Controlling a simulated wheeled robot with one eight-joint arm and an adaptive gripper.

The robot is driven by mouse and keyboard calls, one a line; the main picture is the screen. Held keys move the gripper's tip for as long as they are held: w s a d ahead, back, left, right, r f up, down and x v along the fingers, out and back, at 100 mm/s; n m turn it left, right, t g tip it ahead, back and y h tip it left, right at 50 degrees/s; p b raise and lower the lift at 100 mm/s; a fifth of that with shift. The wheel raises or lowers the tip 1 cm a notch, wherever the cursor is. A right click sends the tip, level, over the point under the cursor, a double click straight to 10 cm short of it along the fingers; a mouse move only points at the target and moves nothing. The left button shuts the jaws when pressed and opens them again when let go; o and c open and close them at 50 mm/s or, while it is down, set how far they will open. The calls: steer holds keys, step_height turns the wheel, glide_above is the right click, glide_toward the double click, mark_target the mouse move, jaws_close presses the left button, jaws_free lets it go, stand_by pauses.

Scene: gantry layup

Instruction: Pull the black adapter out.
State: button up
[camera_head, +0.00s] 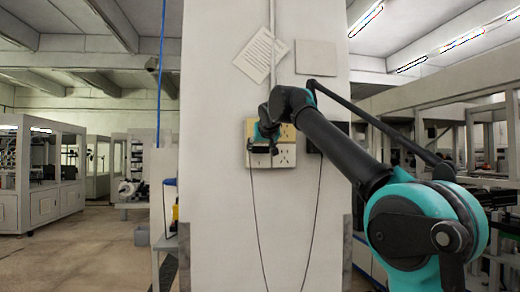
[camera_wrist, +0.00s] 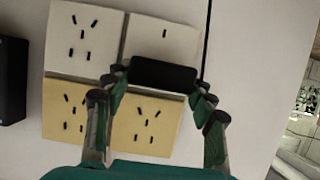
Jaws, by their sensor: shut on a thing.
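The black adapter (camera_wrist: 163,73) is between my fingers in the wrist view, in front of the lower part of the upper right white socket (camera_wrist: 150,32). My gripper (camera_wrist: 160,88) is shut on it, one finger at each side. In the head view my gripper (camera_head: 262,143) is at the left side of the socket panel (camera_head: 286,156). The adapter is mostly hidden there, and a thin black cable (camera_head: 254,200) hangs below. The adapter's prongs are hidden, so I cannot tell whether they are in the socket.
A second black box (camera_head: 313,138) is on the pillar (camera_head: 215,200), right of the panel; it also shows in the wrist view (camera_wrist: 12,80). Its cable hangs in a loop. Two paper sheets are above. Open floor (camera_head: 80,255) lies to the left.

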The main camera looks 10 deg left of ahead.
mark_target(261, 151)
steer(key=shift+s+d, duration=0.15)
steer(key=shift+s, duration=0.5)
stand_by(0.4)
steer(key=shift+s+d, duration=0.25)
steer(key=shift+s, duration=0.55)
steer(key=shift+s+d, duration=0.25)
steer(key=shift+s, duration=0.55)
